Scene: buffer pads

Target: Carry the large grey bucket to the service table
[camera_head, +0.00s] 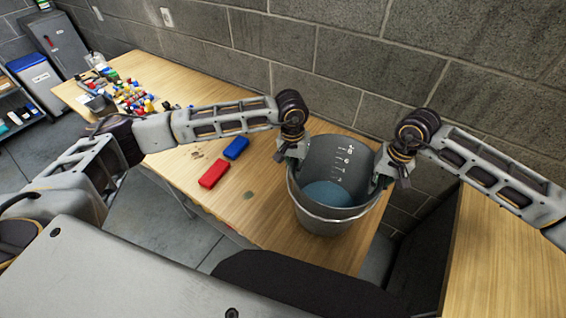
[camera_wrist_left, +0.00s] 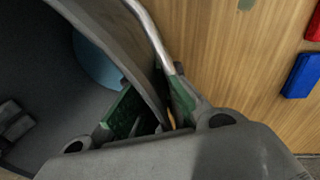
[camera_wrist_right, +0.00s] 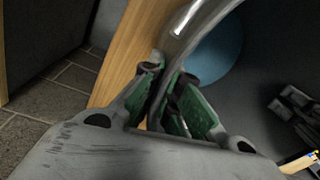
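The large grey bucket (camera_head: 335,213) stands upright at the right end of the wooden table, with white measuring marks and a blue round surface inside. I cannot tell whether its base touches the table. My left gripper (camera_head: 292,158) is at the bucket's left rim; in the left wrist view its green-padded fingers (camera_wrist_left: 157,100) close on the wall (camera_wrist_left: 125,45) from both sides. My right gripper (camera_head: 385,170) is at the right rim; in the right wrist view its fingers (camera_wrist_right: 180,95) straddle the rim beside the metal handle (camera_wrist_right: 185,32). The bucket partly hides the fingertips.
A red block (camera_head: 213,174) and a blue block (camera_head: 236,148) lie left of the bucket on the wooden table (camera_head: 262,205). Several small coloured items (camera_head: 135,98) crowd its far end. Another wooden surface (camera_head: 500,260) is at right, across a dark gap. A block wall (camera_head: 300,50) stands behind.

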